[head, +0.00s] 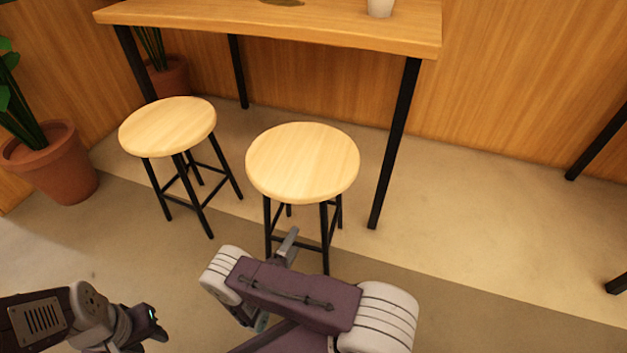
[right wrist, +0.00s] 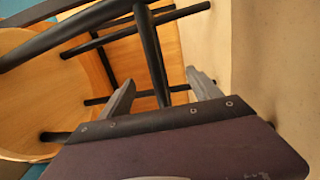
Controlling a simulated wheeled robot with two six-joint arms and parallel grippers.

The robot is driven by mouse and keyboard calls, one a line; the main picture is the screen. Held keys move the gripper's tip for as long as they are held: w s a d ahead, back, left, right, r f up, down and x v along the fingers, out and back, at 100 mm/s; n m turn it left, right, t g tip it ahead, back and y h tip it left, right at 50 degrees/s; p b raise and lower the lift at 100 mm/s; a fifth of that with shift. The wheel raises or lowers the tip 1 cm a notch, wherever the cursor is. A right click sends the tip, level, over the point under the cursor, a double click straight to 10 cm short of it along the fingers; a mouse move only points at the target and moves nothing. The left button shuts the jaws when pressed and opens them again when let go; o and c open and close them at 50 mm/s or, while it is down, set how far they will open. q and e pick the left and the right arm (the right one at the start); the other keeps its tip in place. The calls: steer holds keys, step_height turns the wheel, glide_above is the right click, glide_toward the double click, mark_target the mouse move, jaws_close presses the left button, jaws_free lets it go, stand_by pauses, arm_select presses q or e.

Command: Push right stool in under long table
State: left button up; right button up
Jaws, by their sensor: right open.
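The right stool (head: 302,163) has a round pale wooden seat and black metal legs. It stands upright just in front of the long table (head: 270,32), near the table's right front leg (head: 395,145). My right gripper (head: 287,246) is low, at the near side of the right stool's legs. In the right wrist view its two fingers (right wrist: 162,90) are spread, and a black stool leg (right wrist: 150,55) shows between them; I cannot tell whether they touch it. My left gripper (head: 152,322) is at the bottom left, away from the stools; its jaws are unclear.
A second, matching stool (head: 168,127) stands left of the right stool. Potted plants (head: 50,165) stand at the left and behind the table's left leg. A white cup (head: 380,8) is on the table. The floor to the right is open up to other black legs (head: 600,140).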

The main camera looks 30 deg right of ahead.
steer(key=shift+x, duration=15.9)
steer(key=p+v, duration=0.8)
steer(key=v, duration=0.4)
steer(key=shift+a, duration=0.15)
